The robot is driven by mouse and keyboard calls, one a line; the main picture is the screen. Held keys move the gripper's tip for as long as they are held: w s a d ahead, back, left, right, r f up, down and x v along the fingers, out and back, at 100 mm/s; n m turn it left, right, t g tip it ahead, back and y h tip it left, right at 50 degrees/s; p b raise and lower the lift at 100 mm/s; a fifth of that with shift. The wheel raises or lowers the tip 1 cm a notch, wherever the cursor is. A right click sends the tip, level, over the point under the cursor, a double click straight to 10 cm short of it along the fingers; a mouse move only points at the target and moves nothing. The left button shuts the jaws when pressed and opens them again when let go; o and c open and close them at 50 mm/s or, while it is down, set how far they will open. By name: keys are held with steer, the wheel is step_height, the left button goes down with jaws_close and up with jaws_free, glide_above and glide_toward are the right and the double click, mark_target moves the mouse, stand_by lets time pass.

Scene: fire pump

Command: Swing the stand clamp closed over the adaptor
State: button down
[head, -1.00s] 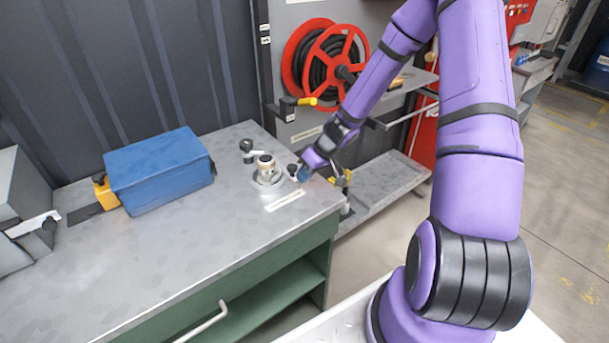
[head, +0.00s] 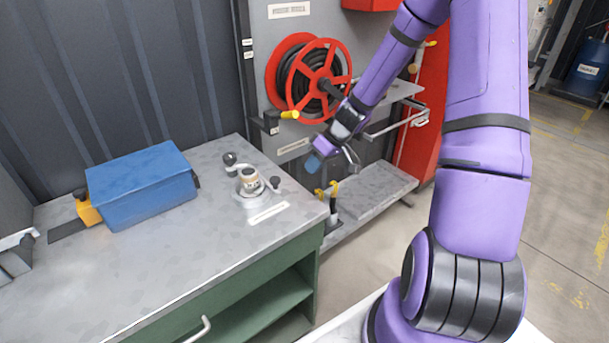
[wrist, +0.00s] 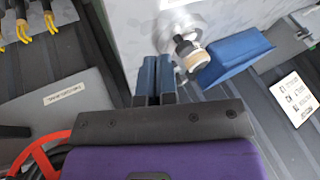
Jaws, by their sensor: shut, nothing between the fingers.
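The adaptor (head: 250,182), a short cream and metal cylinder, stands upright in the stand on the grey bench. It also shows in the wrist view (wrist: 194,57). The stand clamp (head: 238,168) is a pale arm beside the adaptor's back left side; dark knobs show at the back left and right of the stand. I cannot tell whether the clamp lies over the adaptor. My gripper (head: 313,163) is right of the stand, apart from it, beyond the bench's right edge. Its blue fingers are shut and empty in the wrist view (wrist: 155,80).
A blue box (head: 145,185) lies on the bench left of the stand. A red hose reel (head: 315,80) with a yellow handle is on the panel behind my gripper. A low grey shelf (head: 372,190) is right of the bench. The bench front is clear.

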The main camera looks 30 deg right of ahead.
steer(key=shift+v, duration=1.05)
steer(key=shift+s+a, duration=0.1)
steer(key=shift+s, duration=0.05)
steer(key=s+a+r+h, duration=0.1)
steer(key=s+a+r, duration=0.25)
steer(key=r, duration=0.35)
steer(key=s+a+r+h, duration=0.2)
steer(key=s+r, duration=0.2)
steer(key=r, duration=0.2)
steer(key=s+a+r+h, duration=0.1)
steer(key=s+a+r, duration=0.2)
steer(key=r, duration=0.4)
steer(key=s+r+m+t+h, duration=0.1)
steer(key=s+r, duration=0.3)
steer(key=s, duration=0.4)
steer(key=s+a+r+m+t+h, duration=0.1)
steer(key=s+r+m, duration=0.2)
steer(key=s+r, duration=0.2)
steer(key=s, duration=0.3)
steer(key=shift+a, duration=0.2)
steer(key=shift+w, duration=0.1)
